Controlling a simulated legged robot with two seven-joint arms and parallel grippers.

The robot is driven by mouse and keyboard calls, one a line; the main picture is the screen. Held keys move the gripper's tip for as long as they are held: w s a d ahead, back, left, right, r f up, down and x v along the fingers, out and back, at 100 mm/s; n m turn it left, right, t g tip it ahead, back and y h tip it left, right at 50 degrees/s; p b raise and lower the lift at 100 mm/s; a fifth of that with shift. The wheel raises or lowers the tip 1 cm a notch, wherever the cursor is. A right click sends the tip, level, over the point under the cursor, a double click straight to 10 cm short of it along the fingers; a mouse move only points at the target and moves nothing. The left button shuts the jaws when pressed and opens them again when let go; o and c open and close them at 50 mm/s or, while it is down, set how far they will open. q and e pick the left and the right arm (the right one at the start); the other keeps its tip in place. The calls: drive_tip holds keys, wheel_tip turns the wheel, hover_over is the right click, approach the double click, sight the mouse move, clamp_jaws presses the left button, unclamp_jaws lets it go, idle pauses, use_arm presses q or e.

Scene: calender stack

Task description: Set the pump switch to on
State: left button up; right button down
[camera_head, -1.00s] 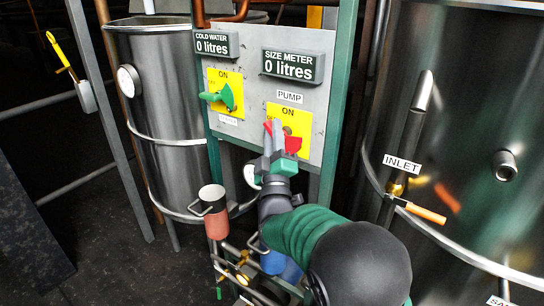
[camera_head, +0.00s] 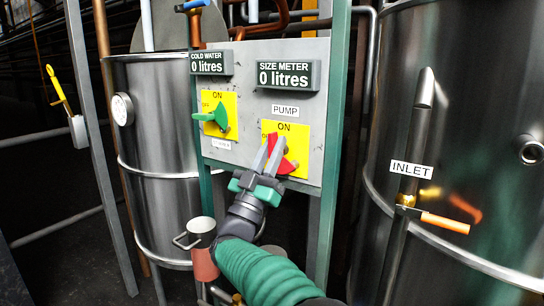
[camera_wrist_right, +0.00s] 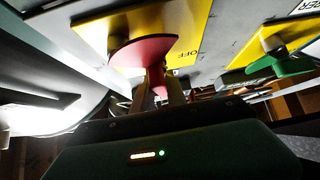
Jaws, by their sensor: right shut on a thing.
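The pump switch is a red rotary handle (camera_head: 283,161) on a yellow plate (camera_head: 299,137) marked ON, below the PUMP label (camera_head: 285,111). My right gripper (camera_head: 270,150) reaches up to it from below, its two grey fingers at the red handle. In the right wrist view the red handle (camera_wrist_right: 145,52) sits between the fingers, and the gripper is shut on it. The fingers hide part of the handle and part of the plate's lettering. My left gripper is not in view.
A green switch (camera_head: 214,117) on another yellow plate is to the left. Displays above read 0 litres. Large steel tanks stand on both sides; an INLET pipe with an orange handle (camera_head: 445,223) is at right.

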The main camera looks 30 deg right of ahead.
drive_tip(key=shift+f+m+g, duration=0.2)
drive_tip(key=shift+m+g, duration=0.2)
drive_tip(key=shift+m, duration=0.2)
drive_tip(key=c, duration=1.7)
unclamp_jaws()
drive_tip(key=o, duration=0.4)
drive_tip(key=shift+w+d, duration=0.15)
drive_tip(key=shift+w, duration=0.1)
drive_tip(key=shift+c, duration=0.2)
drive_tip(key=shift+s, duration=0.15)
drive_tip(key=v, duration=1.7)
drive_tip(key=shift+w+d+f, duration=0.2)
drive_tip(key=shift+w, duration=0.05)
